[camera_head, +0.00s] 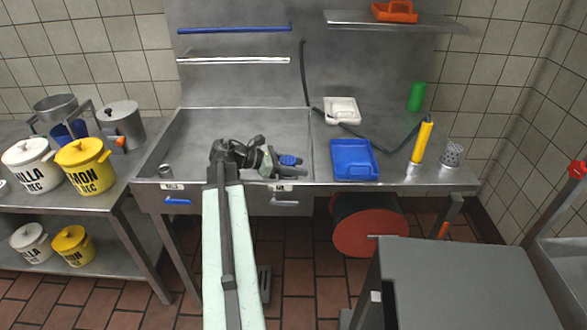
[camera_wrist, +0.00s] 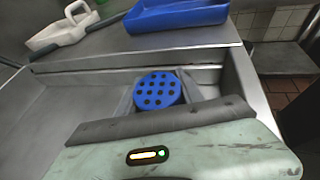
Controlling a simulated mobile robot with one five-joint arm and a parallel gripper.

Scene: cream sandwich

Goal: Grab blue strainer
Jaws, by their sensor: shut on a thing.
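The blue strainer (camera_wrist: 157,90) is a round blue piece with dark holes, seen between the two fingers in the wrist view. In the head view it is a small blue patch (camera_head: 288,160) at the end of my arm, partly hidden by the gripper. My gripper (camera_head: 291,166) is shut on the strainer. It is over the right part of the metal sink basin, close to the basin's right wall and front edge.
On the right counter are a blue tray (camera_head: 354,160), a white tray (camera_head: 342,110), a yellow cylinder (camera_head: 423,140) and a green cylinder (camera_head: 416,96). Labelled pots stand at left.

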